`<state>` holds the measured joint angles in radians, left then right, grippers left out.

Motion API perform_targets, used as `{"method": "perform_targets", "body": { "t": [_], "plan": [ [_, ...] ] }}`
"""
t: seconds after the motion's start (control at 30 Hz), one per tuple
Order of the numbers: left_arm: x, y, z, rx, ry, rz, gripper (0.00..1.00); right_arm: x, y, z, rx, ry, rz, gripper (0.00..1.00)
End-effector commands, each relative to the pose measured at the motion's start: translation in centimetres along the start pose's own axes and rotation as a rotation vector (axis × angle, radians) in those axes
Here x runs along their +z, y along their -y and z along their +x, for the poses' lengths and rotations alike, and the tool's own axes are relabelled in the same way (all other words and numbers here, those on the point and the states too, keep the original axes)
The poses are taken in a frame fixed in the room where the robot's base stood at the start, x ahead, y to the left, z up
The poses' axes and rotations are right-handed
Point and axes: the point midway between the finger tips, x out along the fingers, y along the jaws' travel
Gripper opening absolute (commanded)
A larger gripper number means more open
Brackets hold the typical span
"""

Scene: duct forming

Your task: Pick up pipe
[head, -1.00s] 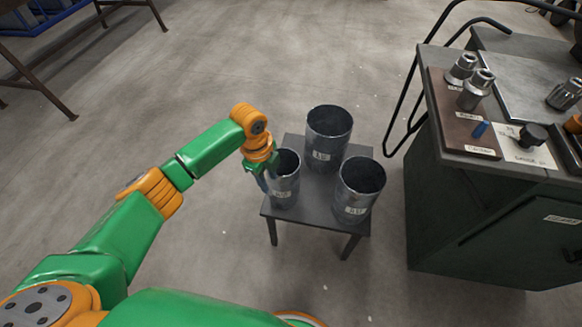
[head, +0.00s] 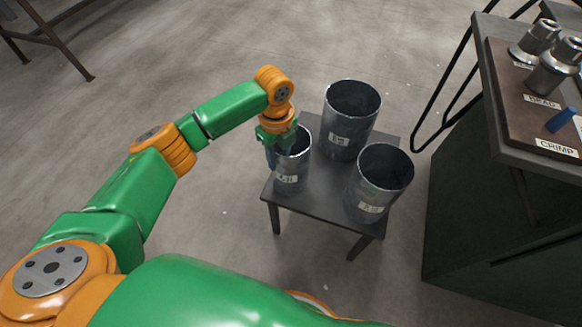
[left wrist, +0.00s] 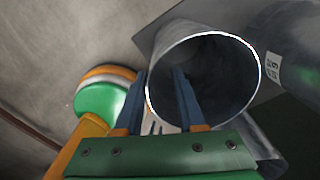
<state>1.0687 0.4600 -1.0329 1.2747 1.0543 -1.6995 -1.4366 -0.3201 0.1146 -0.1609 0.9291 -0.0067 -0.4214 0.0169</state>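Three grey metal pipes stand upright on a small dark stool (head: 315,200): a smaller left pipe (head: 292,172), a back pipe (head: 350,120) and a right pipe (head: 378,185). Each has a white label on its side. My left gripper (head: 280,150) is at the left rim of the left pipe, pointing down. In the left wrist view, its two blue fingers (left wrist: 158,95) are spread, one outside the left pipe (left wrist: 225,85) and one over its open mouth. The wall lies between them, with a gap showing. My right gripper is not in view.
A dark cabinet (head: 490,220) stands to the right with a black tube rail (head: 440,105). The floor left of the stool is clear.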

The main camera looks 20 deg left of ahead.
Motion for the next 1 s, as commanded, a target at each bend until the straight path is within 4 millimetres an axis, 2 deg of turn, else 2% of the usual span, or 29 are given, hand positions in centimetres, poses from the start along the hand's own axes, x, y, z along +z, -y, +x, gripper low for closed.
{"method": "perform_targets", "body": {
  "t": [0.1, 0.27, 0.47, 0.5, 0.63, 1.0],
  "plan": [
    [0.2, -0.7, 2.8, 0.003, 0.001, -0.001, 0.39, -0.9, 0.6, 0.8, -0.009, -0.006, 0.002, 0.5],
    [0.3, -0.8, 5.0, 0.001, 0.001, -0.001, 0.39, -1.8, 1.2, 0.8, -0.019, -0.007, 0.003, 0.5],
    [0.3, -0.7, 5.0, 0.0, 0.002, 0.0, 0.39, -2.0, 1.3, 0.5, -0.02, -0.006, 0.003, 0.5],
    [0.3, -0.7, 5.0, 0.0, 0.002, -0.001, 0.36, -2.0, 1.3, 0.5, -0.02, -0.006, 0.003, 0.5],
    [0.3, -0.7, 5.0, 0.0, 0.002, -0.001, 0.01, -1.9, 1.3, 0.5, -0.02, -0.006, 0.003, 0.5],
    [0.3, -0.7, 5.0, 0.0, 0.001, -0.001, 0.0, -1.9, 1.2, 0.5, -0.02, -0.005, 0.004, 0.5]
  ]
}}
